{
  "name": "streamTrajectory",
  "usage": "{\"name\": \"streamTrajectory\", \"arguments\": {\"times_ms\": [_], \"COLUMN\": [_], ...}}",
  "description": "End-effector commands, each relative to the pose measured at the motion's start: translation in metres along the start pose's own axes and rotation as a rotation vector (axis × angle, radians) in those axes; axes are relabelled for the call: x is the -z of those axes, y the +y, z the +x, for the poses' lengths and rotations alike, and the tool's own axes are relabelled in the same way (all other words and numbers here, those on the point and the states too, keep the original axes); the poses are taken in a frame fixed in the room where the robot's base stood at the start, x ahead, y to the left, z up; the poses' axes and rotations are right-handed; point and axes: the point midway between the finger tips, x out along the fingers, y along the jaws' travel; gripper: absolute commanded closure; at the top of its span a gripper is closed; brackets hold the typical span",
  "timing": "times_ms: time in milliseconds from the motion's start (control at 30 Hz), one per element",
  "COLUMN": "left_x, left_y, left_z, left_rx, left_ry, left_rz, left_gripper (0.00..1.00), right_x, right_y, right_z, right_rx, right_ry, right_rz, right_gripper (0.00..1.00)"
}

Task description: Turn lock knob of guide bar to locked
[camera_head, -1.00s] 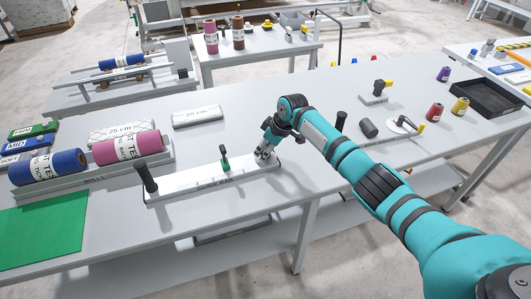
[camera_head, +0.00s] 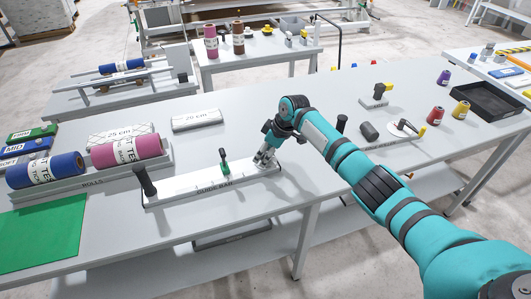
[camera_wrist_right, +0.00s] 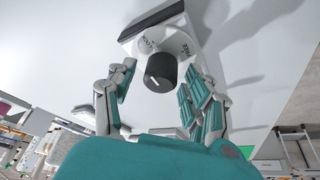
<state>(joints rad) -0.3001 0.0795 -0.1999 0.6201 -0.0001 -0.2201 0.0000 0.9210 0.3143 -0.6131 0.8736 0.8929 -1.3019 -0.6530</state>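The white guide bar (camera_head: 190,188) lies near the front edge of the table. Its lock knob (camera_wrist_right: 161,72) is black with a short white mark, on a round white base lettered LOCK and FREE. The knob's exact setting is hard to tell. My right gripper (camera_head: 265,158) is at the right end of the bar, over the knob, which it hides in the head view. My left gripper is in neither view.
A black upright handle (camera_head: 145,181) and a green clamp (camera_head: 224,162) stand on the bar. Fabric rolls (camera_head: 127,149) lie to the left. A dark handle (camera_head: 341,122) and a grey cylinder (camera_head: 369,131) stand beyond my arm. The table behind the bar is mostly clear.

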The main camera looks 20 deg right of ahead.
Motion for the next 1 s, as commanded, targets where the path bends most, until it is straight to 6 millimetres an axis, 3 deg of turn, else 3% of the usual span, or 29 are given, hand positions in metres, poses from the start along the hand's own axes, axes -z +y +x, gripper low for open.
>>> {"name": "streamTrajectory", "arguments": {"times_ms": [367, 800, 1000], "left_x": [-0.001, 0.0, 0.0], "left_y": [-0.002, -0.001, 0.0], "left_z": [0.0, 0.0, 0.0], "left_rx": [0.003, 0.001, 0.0], "left_ry": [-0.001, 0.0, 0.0], "left_rz": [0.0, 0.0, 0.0], "left_gripper": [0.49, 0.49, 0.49], "right_x": [0.001, 0.0, 0.0], "right_y": [0.001, 0.001, 0.0], "right_z": [-0.007, -0.092, -0.115], "right_rx": [-0.001, -0.003, -0.001], "right_ry": [0.002, 0.002, 0.0], "right_rz": [0.0, -0.001, 0.0], "right_gripper": [0.45, 0.45, 0.45]}}
